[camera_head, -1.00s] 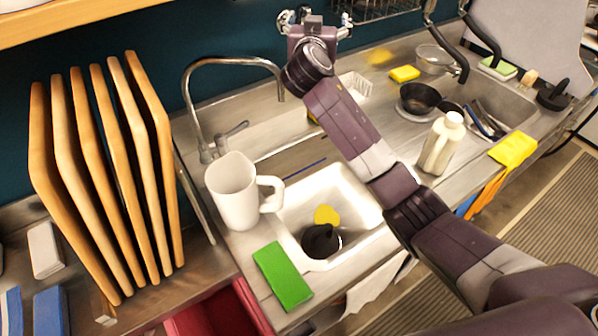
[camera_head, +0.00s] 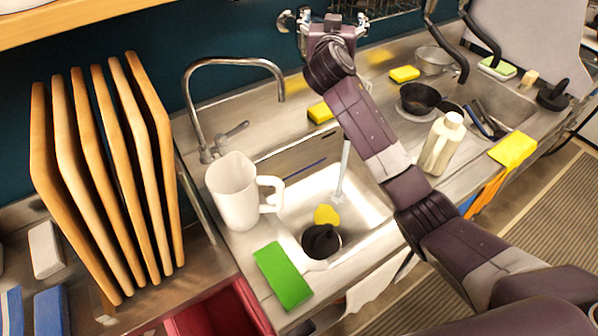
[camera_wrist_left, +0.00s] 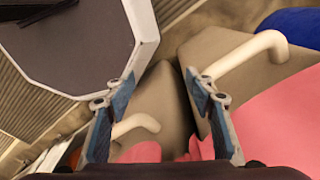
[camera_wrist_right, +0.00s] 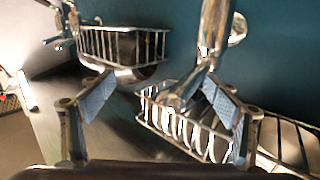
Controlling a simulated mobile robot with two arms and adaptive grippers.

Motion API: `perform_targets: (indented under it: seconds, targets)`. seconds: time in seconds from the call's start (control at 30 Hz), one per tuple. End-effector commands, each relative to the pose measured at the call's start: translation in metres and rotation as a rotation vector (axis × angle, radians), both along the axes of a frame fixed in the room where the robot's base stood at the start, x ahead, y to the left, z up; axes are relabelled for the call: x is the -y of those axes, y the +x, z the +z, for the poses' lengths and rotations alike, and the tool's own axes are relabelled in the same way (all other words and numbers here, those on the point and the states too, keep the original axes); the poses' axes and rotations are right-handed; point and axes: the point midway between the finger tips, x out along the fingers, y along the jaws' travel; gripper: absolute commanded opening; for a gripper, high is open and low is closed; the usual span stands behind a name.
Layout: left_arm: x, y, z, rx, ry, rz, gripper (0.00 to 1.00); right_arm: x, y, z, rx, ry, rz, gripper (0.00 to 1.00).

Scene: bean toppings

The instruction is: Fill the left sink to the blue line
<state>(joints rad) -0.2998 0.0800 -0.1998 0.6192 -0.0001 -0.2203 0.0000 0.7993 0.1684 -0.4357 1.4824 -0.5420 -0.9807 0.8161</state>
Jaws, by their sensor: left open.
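The left sink (camera_head: 368,211) is a white basin with a short blue line (camera_head: 305,169) on its far wall. A black round piece (camera_head: 321,241) and a yellow piece with a pale handle (camera_head: 341,170) are inside; I cannot tell the water level. The curved faucet (camera_head: 232,62) and its lever (camera_head: 233,133) stand behind it, with no stream visible. My right gripper (camera_head: 334,22) is up at the back wall near metal fittings. In the right wrist view its fingers (camera_wrist_right: 158,105) are apart, with a metal pipe (camera_wrist_right: 208,55) near the right finger. My left gripper (camera_wrist_left: 160,105) is open and empty.
A white pitcher (camera_head: 231,190) and a green sponge (camera_head: 283,275) sit beside the sink. Wooden boards (camera_head: 105,180) stand at left. A bottle (camera_head: 441,145), pan (camera_head: 420,97) and yellow sponge (camera_head: 320,112) are on the counter. A wire basket (camera_wrist_right: 185,125) is near my right gripper.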

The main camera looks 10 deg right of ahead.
Motion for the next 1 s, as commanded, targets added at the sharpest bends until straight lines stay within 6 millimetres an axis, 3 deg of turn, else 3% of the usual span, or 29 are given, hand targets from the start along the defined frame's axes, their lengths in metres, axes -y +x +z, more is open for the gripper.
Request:
perform_targets:
  seconds: [0.33,1.0]
  targets:
    - [0.000,0.000,0.002,-0.001,0.000,-0.001,0.49,0.025,0.001,0.000,0.000,-0.001,-0.002,0.81]
    - [0.000,0.000,-0.002,0.000,0.000,-0.001,0.49,0.034,0.010,0.000,0.000,0.000,0.000,0.81]
